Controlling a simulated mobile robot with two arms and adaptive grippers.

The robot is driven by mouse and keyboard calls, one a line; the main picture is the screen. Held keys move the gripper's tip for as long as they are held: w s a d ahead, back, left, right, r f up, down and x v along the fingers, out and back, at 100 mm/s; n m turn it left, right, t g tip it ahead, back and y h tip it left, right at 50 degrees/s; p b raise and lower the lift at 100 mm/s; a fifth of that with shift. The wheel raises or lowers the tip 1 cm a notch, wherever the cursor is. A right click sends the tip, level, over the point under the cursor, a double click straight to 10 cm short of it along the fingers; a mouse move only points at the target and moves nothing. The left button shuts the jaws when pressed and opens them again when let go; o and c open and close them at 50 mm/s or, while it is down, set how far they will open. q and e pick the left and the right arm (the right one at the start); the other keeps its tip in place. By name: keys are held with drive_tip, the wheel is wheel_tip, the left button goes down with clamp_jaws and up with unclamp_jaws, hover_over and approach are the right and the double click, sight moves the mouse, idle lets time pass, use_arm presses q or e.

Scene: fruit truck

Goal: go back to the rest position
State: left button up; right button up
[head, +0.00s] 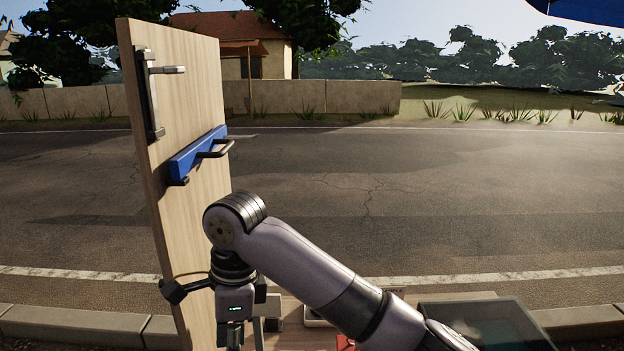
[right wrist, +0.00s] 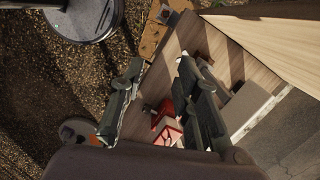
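My right arm reaches in from the right in the head view and bends down at its wrist. My right gripper points down at the bottom edge, with its fingertips cut off there. In the right wrist view the two fingers of the right gripper (right wrist: 160,66) are spread apart, with nothing held between them. Red and white items (right wrist: 167,130) show beyond the gap, partly hidden by the right-hand finger. My left gripper is in neither view.
An upright wooden panel (head: 185,85) with a blue bar (head: 190,158) and metal handles stands left of my right arm, close to its wrist. A wooden surface and a dark glassy box (head: 490,325) lie low in front. Open road lies beyond.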

drive_tip(key=s+d+f+n+t+y, duration=0.15)
drive_tip(key=s+d+f+n, duration=0.3)
drive_tip(key=f, duration=0.55)
drive_tip(key=s+d+f+n+y, duration=0.3)
drive_tip(key=d+f+n, duration=0.2)
drive_tip(key=f, duration=0.4)
drive_tip(key=s+d+f+n+t+h, duration=0.1)
drive_tip(key=s+d+f+n+h, duration=0.1)
drive_tip(key=s+d, duration=0.45)
drive_tip(key=s+d+f+n+t+h, duration=0.1)
drive_tip(key=s+d+f+n+h, duration=0.2)
drive_tip(key=d, duration=0.6)
drive_tip(key=s+d+f+n+t+h, duration=0.1)
drive_tip(key=s+d+f+n, duration=0.1)
drive_tip(key=s+d, duration=0.5)
wheel_tip(320, 180, down, 27)
drive_tip(key=d+g, duration=0.1)
drive_tip(key=g, duration=0.1)
drive_tip(key=s+d+f+g, duration=0.1)
drive_tip(key=s+d+f, duration=0.2)
drive_tip(key=s+f, duration=1.2)
drive_tip(key=shift+s+d+f, duration=0.15)
drive_tip(key=shift+s+f, duration=0.05)
drive_tip(key=shift+s, duration=0.75)
